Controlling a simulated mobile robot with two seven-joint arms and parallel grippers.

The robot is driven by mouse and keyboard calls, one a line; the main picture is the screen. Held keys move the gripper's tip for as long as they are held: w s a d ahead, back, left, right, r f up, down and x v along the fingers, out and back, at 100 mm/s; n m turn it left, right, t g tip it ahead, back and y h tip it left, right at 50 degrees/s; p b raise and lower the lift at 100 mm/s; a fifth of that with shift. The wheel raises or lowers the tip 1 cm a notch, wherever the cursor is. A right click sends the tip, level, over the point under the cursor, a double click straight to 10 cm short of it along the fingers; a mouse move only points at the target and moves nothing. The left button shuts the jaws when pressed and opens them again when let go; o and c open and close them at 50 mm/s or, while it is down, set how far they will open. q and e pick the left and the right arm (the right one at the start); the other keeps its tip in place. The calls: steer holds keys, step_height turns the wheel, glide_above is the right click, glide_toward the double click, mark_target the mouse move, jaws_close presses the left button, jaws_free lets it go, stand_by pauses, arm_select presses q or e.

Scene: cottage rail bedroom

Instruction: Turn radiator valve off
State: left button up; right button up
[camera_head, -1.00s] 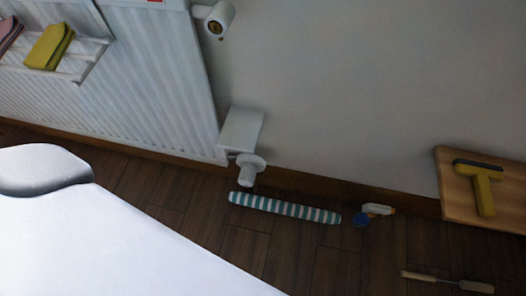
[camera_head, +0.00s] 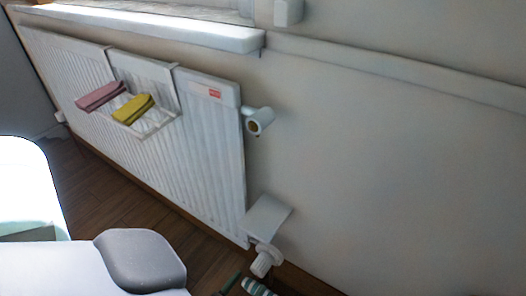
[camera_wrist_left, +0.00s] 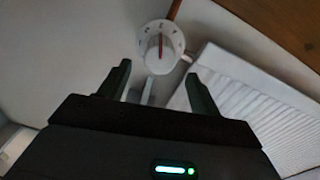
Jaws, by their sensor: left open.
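The radiator valve is a white ribbed knob (camera_head: 264,261) at the lower right corner of the radiator in the head view. In the left wrist view its round dial (camera_wrist_left: 161,47) faces me, with marks around the rim and a red line on its face pointing to the top of the picture. My left gripper (camera_wrist_left: 156,76) is open and empty. The dial lies just beyond and between its fingertips, with no contact visible. In the head view my left arm fills the lower left, and only a dark green bit near the bottom edge may be its fingers. My right gripper is not seen.
The white radiator (camera_head: 215,150) runs along the wall, with a rack holding a pink cloth (camera_head: 101,96) and a yellow cloth (camera_head: 133,108). A white plate (camera_head: 267,216) sits just above the knob. The wall at right is clear.

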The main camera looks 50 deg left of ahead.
mark_target(256, 273)
arm_select(q)
steer(key=b+x, duration=0.1)
steer(key=x, duration=0.5)
steer(key=shift+w, duration=0.35)
steer(key=shift+w+a+b, duration=0.1)
steer(key=shift+w+b, duration=0.2)
steer(key=shift+w, duration=0.1)
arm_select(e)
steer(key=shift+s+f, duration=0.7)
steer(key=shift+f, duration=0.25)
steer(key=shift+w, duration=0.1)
arm_select(q)
steer(key=c, duration=1)
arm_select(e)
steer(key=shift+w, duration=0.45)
